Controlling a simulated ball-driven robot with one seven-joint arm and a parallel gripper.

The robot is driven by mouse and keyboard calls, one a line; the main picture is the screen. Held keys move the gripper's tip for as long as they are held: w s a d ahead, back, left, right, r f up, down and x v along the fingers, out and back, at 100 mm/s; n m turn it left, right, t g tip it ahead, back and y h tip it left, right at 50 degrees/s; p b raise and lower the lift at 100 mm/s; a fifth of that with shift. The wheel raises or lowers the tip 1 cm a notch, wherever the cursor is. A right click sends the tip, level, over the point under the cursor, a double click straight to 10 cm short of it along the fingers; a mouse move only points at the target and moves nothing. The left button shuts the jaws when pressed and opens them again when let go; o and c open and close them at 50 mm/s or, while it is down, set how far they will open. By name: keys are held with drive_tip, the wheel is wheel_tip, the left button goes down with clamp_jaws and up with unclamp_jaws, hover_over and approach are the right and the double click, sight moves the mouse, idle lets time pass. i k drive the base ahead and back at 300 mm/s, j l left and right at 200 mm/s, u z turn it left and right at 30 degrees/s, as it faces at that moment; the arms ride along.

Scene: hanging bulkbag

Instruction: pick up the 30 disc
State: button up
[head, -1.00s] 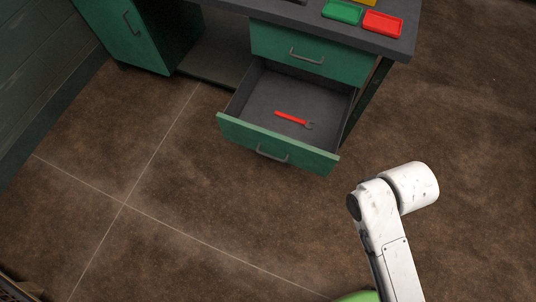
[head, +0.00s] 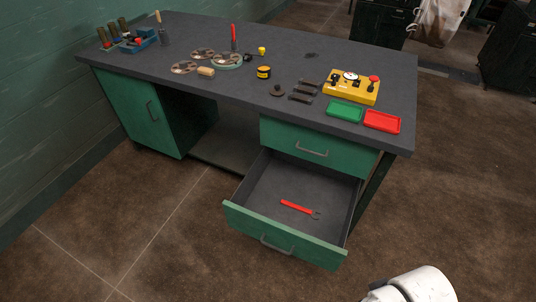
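Several flat round discs lie on the dark top of the green workbench. One brown-grey disc (head: 203,54) lies at the back, and another similar disc (head: 184,68) lies in front of it to the left. A third disc with a pale green rim (head: 228,61) lies to the right of them. Any numbers on them are too small to read, so I cannot tell which is the 30 disc. My gripper is out of view; only a white part of my arm shows at the bottom right.
A tool holder (head: 138,42) stands back left. Floor in front is clear.

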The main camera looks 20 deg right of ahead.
sight(226, 56)
drive_tip(key=i+j+u, duration=0.7)
drive_tip(key=i+u, duration=0.15)
drive_tip(key=i+j+u, duration=0.1)
drive_tip(key=i+u, duration=0.35)
drive_tip(key=i+j, duration=0.1)
drive_tip(key=i, duration=1.5)
drive_tip(key=i+z, duration=0.3)
drive_tip(key=z, duration=0.15)
drive_tip(key=i+j+z, duration=0.25)
drive_tip(key=z, duration=0.15)
drive_tip(key=i+j+z, duration=0.3)
drive_tip(key=z, duration=0.15)
drive_tip(key=i+j+z, duration=0.25)
drive_tip(key=z, duration=0.2)
drive_tip(key=j, duration=0.1)
